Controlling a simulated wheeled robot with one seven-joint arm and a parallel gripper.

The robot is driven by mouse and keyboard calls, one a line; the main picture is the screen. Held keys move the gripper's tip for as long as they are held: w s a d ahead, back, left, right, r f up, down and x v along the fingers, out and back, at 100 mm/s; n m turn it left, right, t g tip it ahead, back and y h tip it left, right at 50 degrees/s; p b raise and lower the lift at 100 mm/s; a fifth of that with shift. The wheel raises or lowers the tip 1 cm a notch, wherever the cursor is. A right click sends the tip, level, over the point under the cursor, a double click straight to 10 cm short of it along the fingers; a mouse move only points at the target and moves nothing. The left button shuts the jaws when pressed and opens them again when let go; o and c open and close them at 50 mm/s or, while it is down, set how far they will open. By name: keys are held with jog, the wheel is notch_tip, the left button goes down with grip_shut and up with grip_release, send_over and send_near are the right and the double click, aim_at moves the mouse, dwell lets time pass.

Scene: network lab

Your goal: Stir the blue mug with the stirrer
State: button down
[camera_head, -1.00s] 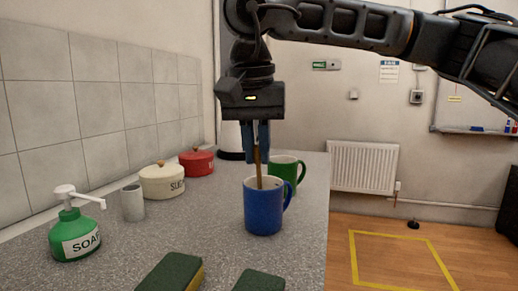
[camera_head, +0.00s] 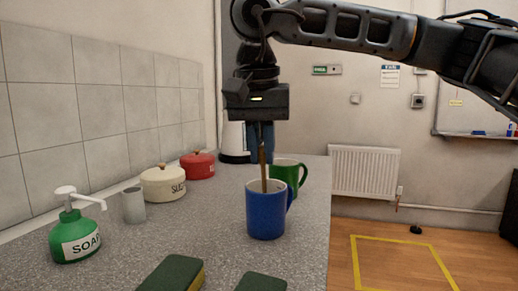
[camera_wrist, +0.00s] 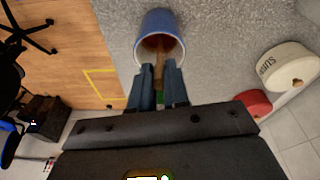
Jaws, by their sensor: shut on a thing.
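The blue mug (camera_head: 266,215) stands upright on the grey worktop, and it also shows in the wrist view (camera_wrist: 155,21). The brown stirrer (camera_head: 263,172) points down with its lower end inside the blue mug. The mug's wall hides its tip. My gripper (camera_head: 261,150) is above the mug, shut on the stirrer's upper part. In the wrist view the blue fingers (camera_wrist: 158,75) stand on either side of the stirrer (camera_wrist: 159,62). The mug's contents are not clear.
A green mug (camera_head: 291,177) stands close behind the blue mug. A cream sugar pot (camera_head: 163,185), red pot (camera_head: 197,166), grey cup (camera_head: 133,205) and green soap bottle (camera_head: 75,238) stand left. Sponges (camera_head: 173,275) lie in front. The worktop's right edge is near the mug.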

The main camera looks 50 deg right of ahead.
jog(key=shift+d, duration=0.1)
dwell(0.3)
jog(key=shift+r+p, duration=0.5)
jog(key=shift+r, duration=0.2)
notch_tip(320, 180, up, 8)
jog(key=a+p, duration=0.1)
jog(key=p, duration=0.4)
jog(key=shift+s+a, duration=0.3)
jog(key=shift+a, duration=0.1)
jog(key=shift+r, duration=0.1)
